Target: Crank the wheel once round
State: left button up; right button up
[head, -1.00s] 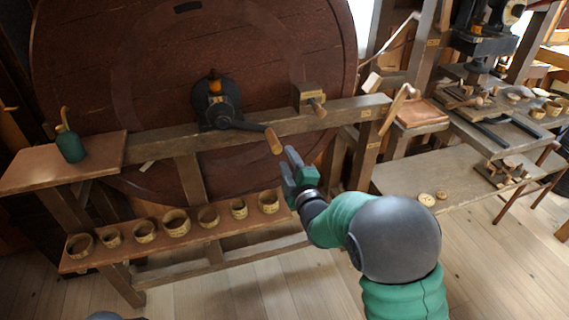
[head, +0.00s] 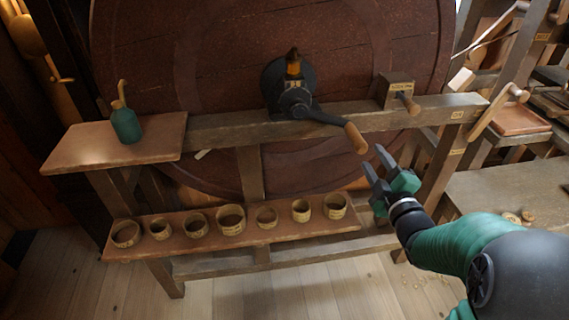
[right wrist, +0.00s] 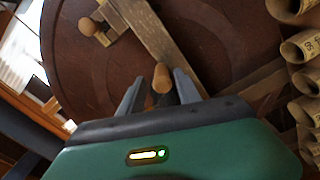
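The large dark red wooden wheel (head: 210,60) stands upright behind a timber frame. A black hub (head: 287,88) at its front carries a crank arm that points right and slightly down, ending in a wooden handle (head: 356,138). My right gripper (head: 372,158) is open just right of and below the handle. In the right wrist view the handle (right wrist: 162,78) shows between the two spread fingers (right wrist: 158,88), beyond or at their tips; I see no grip on it. My left gripper is not in view.
A frame beam (head: 225,128) runs across the wheel, with a small wooden block and peg (head: 396,92) at right. A shelf (head: 185,244) below holds several wooden rings. A green bottle (head: 125,123) stands on the left board (head: 85,150). A bench (head: 500,190) is at right.

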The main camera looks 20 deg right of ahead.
aim_at(358, 142)
jog(key=x, duration=0.4)
jog(key=a+p+x, duration=0.1)
jog(key=x, duration=0.2)
jog(key=shift+w+r, duration=0.1)
jog(key=shift+r, duration=0.15)
jog(key=shift+w+f, duration=0.2)
jog(key=shift+w, duration=0.55)
jog(key=w+a+f+m, duration=0.1)
jog(key=a+f+m, duration=0.7)
jog(key=a+m, duration=0.1)
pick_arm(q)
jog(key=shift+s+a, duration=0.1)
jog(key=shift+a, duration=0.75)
pick_arm(e)
jog(key=w+a+r+m, duration=0.2)
jog(key=w+a+m, duration=0.2)
jog(key=a+m, duration=0.6)
jog(key=a, duration=0.3)
jog(key=shift+m, duration=0.4)
jog(key=shift+d+f, duration=0.1)
